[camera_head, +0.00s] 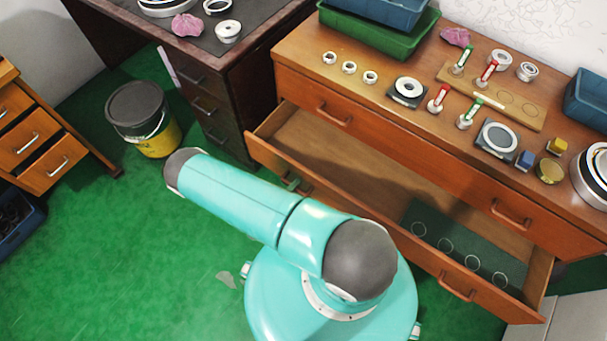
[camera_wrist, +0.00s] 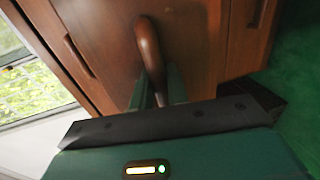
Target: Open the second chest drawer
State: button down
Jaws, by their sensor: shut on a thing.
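The wooden chest (camera_head: 440,165) stands at the right in the head view. Its second drawer (camera_head: 340,165) is pulled well out, and its bare wooden inside shows. A dark green mat (camera_head: 440,240) with several pale rings drawn on it lies at the right end of that drawer. The upper drawer, with its handles (camera_head: 333,114), is closed. In the wrist view my gripper (camera_wrist: 160,92) is shut around a brown curved handle (camera_wrist: 149,50) on a wooden front. In the head view my arm hides most of the gripper; only a bit of it shows at the drawer's left handle.
Bearing rings, red and green-topped pieces and trays crowd the chest top (camera_head: 400,65). A dark desk (camera_head: 215,90) stands to the left, with a yellow-and-black bucket (camera_head: 145,118) beside it. A small drawer cabinet (camera_head: 40,140) is at far left. Green floor is free in front.

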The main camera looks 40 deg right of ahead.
jog(key=shift+s+a, duration=0.3)
jog(key=shift+a, duration=0.4)
jog(key=c, duration=1.5)
grip_release()
jog(key=shift+o, duration=0.2)
jog(key=v, duration=1.3)
jog(key=shift+a, duration=0.4)
jog(key=shift+r, duration=0.15)
